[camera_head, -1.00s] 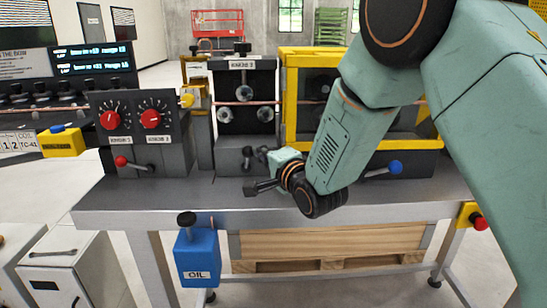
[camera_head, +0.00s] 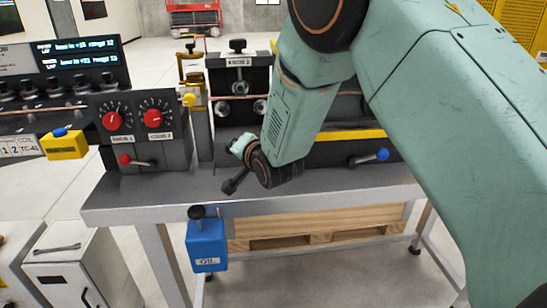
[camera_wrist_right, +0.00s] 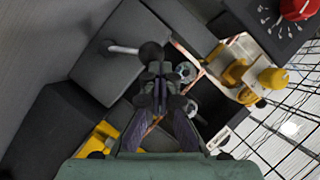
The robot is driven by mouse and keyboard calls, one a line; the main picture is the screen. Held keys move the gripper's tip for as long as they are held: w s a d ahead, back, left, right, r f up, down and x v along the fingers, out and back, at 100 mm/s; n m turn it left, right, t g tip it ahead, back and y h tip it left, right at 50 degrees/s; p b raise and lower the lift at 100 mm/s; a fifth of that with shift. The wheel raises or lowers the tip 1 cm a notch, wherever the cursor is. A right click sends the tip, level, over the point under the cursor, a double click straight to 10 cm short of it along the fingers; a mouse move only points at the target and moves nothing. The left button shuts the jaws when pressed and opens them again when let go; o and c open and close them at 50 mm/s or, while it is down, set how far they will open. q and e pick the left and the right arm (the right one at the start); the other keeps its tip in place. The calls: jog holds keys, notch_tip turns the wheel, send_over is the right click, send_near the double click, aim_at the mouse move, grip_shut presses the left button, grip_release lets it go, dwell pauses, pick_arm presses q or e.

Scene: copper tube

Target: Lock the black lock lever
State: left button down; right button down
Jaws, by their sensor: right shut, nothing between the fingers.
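In the right wrist view, a lever with a pale rod and a black ball knob (camera_wrist_right: 151,54) sits on a dark grey block; it is probably the black lock lever. My right gripper (camera_wrist_right: 163,72) is shut and empty, with its fingertips close to the knob. I cannot tell whether they touch. In the head view, my right gripper (camera_head: 230,187) is above the grey bench, in front of the middle machine (camera_head: 238,82). My wrist and arm hide that machine's lower front and the lever there. My left gripper is not in view.
The control box with red dials (camera_head: 140,125) stands to the left, with a red-knobbed lever (camera_head: 125,160). A blue-knobbed lever (camera_head: 382,154) is at the right. A blue oil can (camera_head: 206,243) hangs at the bench's front edge. The bench top (camera_head: 150,198) is clear at front left.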

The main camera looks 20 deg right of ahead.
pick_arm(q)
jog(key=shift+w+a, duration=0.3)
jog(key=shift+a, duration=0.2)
pick_arm(e)
jog(key=shift+w+a+f, duration=0.2)
jog(key=shift+a, duration=0.25)
jog(key=shift+w+a+f, duration=0.15)
jog(key=shift+w+a, duration=0.05)
jog(key=shift+a, duration=0.2)
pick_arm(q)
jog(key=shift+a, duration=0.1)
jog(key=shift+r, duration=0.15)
pick_arm(e)
jog(key=shift+r, duration=0.1)
